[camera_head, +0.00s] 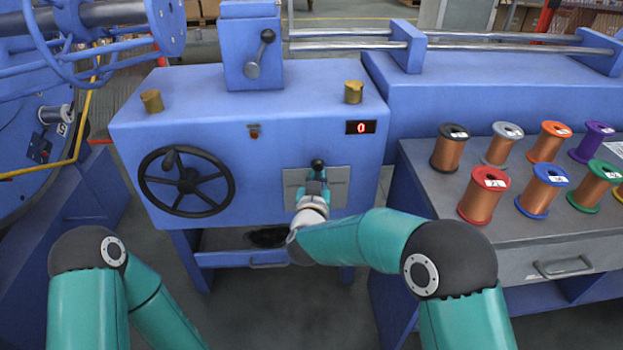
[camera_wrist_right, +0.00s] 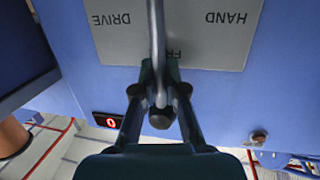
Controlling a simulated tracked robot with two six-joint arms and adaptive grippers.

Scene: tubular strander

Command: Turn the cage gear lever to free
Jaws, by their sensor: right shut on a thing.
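The cage gear lever is a grey rod with a black knob (camera_head: 318,163) on a grey plate (camera_head: 335,192) on the machine's blue front. In the right wrist view, upside down, the plate (camera_wrist_right: 112,50) reads DRIVE and HAND, with a word starting FR partly hidden behind the lever (camera_wrist_right: 158,60). The lever lies over that middle word, its knob end pointing past it. My right gripper (camera_head: 316,178) is shut on the lever just by the knob; its fingers flank the rod in the wrist view (camera_wrist_right: 161,88). My left gripper is out of view.
A black handwheel (camera_head: 187,181) is left of the plate. A second lever (camera_head: 260,52) stands on the upper box. A red display (camera_head: 361,127) shows 0. Several wire spools stand on the grey bench (camera_head: 440,189) at right. A blue cage (camera_head: 100,45) is at upper left.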

